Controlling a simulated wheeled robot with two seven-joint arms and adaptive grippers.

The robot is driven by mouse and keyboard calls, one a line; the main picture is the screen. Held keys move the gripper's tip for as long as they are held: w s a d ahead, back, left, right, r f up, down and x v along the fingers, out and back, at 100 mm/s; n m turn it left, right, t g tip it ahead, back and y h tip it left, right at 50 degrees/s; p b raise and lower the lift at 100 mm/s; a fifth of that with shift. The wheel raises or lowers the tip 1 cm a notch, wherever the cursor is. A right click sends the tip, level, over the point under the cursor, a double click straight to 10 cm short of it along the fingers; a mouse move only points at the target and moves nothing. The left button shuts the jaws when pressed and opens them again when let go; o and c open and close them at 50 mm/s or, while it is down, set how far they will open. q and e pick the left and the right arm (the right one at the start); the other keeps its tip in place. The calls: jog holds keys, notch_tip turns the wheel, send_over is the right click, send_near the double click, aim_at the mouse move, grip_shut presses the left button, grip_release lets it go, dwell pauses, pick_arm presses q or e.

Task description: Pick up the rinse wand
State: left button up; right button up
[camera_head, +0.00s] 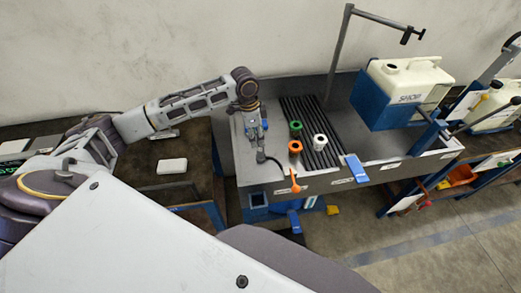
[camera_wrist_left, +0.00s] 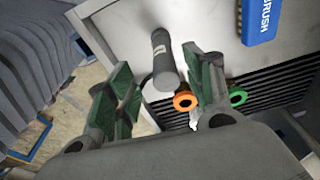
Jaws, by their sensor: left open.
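A dark grey cylinder with a thin curved hose, which looks like the rinse wand (camera_wrist_left: 163,62), shows between and beyond my left gripper's fingers in the left wrist view. In the head view its dark end (camera_head: 261,157) shows just below the gripper, on the left part of the grey bench top (camera_head: 240,150). My left gripper (camera_head: 254,133) points down over that bench. In the left wrist view the gripper (camera_wrist_left: 160,100) has its fingers spread, with a gap around the cylinder and no clear contact. My right gripper is not in view.
A blue box marked BRUSH (camera_wrist_left: 262,22) lies close by. Orange (camera_head: 295,147), green (camera_head: 295,127) and white (camera_head: 320,140) ringed items stand near the black slats. An orange hook-like part (camera_head: 293,183) hangs at the front edge. A white jug (camera_head: 405,80) stands right.

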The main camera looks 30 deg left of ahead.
aim_at(260, 149)
pick_arm(q)
jog(key=shift+w+d+f, duration=0.1)
jog(key=shift+d+f, duration=0.05)
jog(key=shift+f, duration=0.9)
jog(key=shift+w+d+f+p, duration=0.15)
jog(key=shift+w+f, duration=0.05)
jog(key=shift+f, duration=0.4)
jog(key=shift+w+d+f+p, duration=0.2)
jog(key=shift+f, duration=0.4)
jog(key=shift+w+d+f+p, duration=0.15)
jog(key=shift+w+f, duration=0.05)
jog(key=shift+f, duration=1.1)
grip_shut()
